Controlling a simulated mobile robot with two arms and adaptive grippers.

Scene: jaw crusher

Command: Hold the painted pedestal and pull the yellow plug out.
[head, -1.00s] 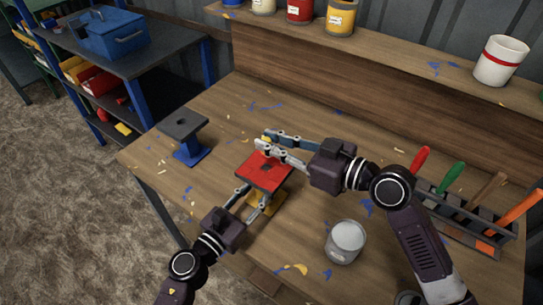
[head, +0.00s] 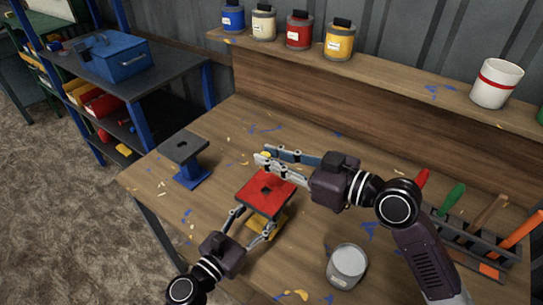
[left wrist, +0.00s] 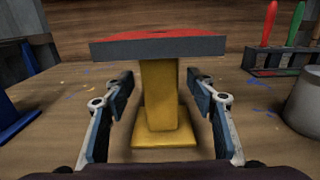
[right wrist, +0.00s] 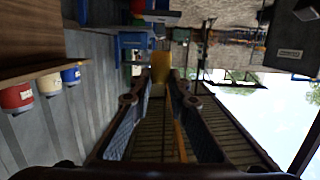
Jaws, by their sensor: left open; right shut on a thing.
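The painted pedestal has a red top (head: 266,194) with a dark hole in it and a yellow column (left wrist: 159,95) on a yellow foot. It stands upright on the bench. My left gripper (head: 250,226) is open, with a finger on each side of the column; in the left wrist view gaps show between the fingers and the column. My right gripper (head: 266,158) is shut on the yellow plug (head: 265,154), above and beyond the red top, clear of the hole. The plug also shows between the fingertips in the right wrist view (right wrist: 160,62), partly hidden by them.
A second pedestal with a grey top (head: 183,147) and blue column stands to the left. A grey can (head: 346,266) stands at the front right, near a tool rack (head: 465,240). Paint cans and a white bucket (head: 496,84) stand on the back shelf. Bench behind the pedestals is mostly clear.

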